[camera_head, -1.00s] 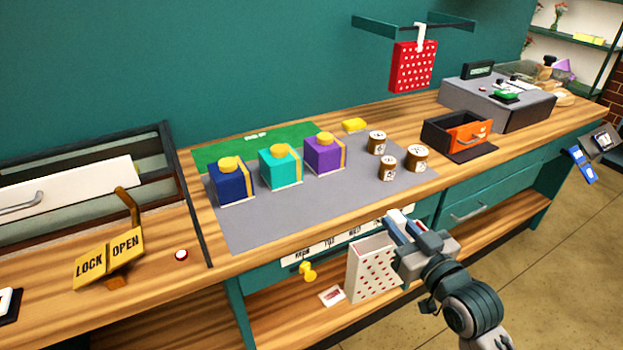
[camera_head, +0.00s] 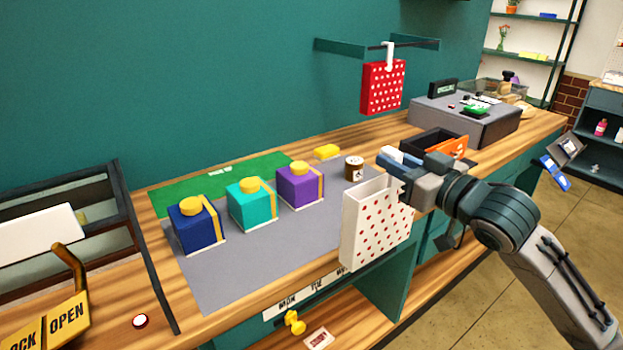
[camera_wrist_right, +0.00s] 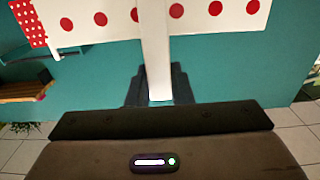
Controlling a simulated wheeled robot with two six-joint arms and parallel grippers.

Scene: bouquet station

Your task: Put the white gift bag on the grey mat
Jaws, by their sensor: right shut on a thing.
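The white gift bag (camera_head: 375,224) with red dots hangs from my right gripper (camera_head: 391,163) in the head view, roughly upright. It is in front of the right part of the grey mat (camera_head: 262,253) and overlaps the counter's front edge. In the right wrist view, the bag's dotted side (camera_wrist_right: 105,12) and a white strap (camera_wrist_right: 156,60) show, with the strap between the dark fingers (camera_wrist_right: 158,88). The bag hides the mat's right front part. My left gripper is not in view.
Blue (camera_head: 192,228), teal (camera_head: 250,205) and purple (camera_head: 299,186) boxes stand on the mat, with a brown jar (camera_head: 354,168) at its back right. The mat's front strip is bare. A red dotted bag (camera_head: 383,87) hangs behind. An orange-fronted drawer box (camera_head: 446,147) stands right.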

